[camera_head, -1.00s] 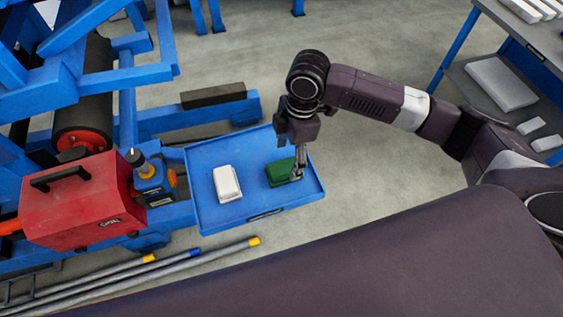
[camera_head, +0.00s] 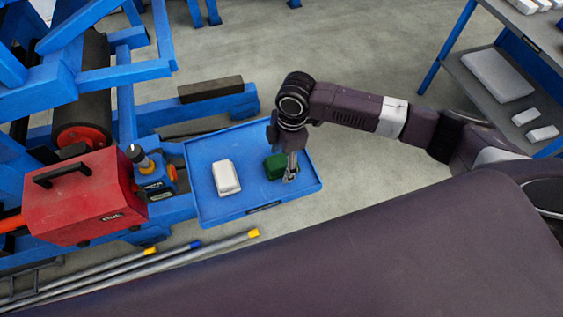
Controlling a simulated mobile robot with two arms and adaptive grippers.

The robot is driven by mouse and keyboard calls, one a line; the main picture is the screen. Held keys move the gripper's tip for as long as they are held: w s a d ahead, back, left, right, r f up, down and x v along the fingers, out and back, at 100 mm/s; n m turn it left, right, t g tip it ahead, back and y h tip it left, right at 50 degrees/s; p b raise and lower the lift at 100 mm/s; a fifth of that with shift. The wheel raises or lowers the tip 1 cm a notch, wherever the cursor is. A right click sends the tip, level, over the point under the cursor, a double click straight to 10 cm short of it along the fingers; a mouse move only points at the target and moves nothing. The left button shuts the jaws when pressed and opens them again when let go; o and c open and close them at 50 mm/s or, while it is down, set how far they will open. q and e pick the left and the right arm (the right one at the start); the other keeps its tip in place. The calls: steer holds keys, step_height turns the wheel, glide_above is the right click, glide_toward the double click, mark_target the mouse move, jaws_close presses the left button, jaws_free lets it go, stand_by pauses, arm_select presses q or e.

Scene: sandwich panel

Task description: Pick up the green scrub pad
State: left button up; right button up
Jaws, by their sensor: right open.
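The green scrub pad (camera_head: 274,167) lies on the right part of a blue tray (camera_head: 217,205). My right gripper (camera_head: 290,176) is open and pointing down at the pad's right side. Its fingers overlap the pad's right edge in the picture. I cannot tell whether they touch it. A white block-shaped pad (camera_head: 226,177) lies on the tray to the left of the green one, with a gap between them. My left gripper is not in view.
A red toolbox (camera_head: 85,200) and a small blue-and-yellow tool (camera_head: 151,178) stand left of the tray. A blue frame with a dark roller (camera_head: 84,110) rises behind them. Long poles (camera_head: 150,264) lie below the tray. A shelf (camera_head: 505,90) stands at right.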

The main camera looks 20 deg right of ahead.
steer(key=shift+f, duration=0.15)
stand_by(0.3)
steer(key=shift+c, duration=0.7)
steer(key=c, duration=1.2)
steer(key=shift+c, duration=0.2)
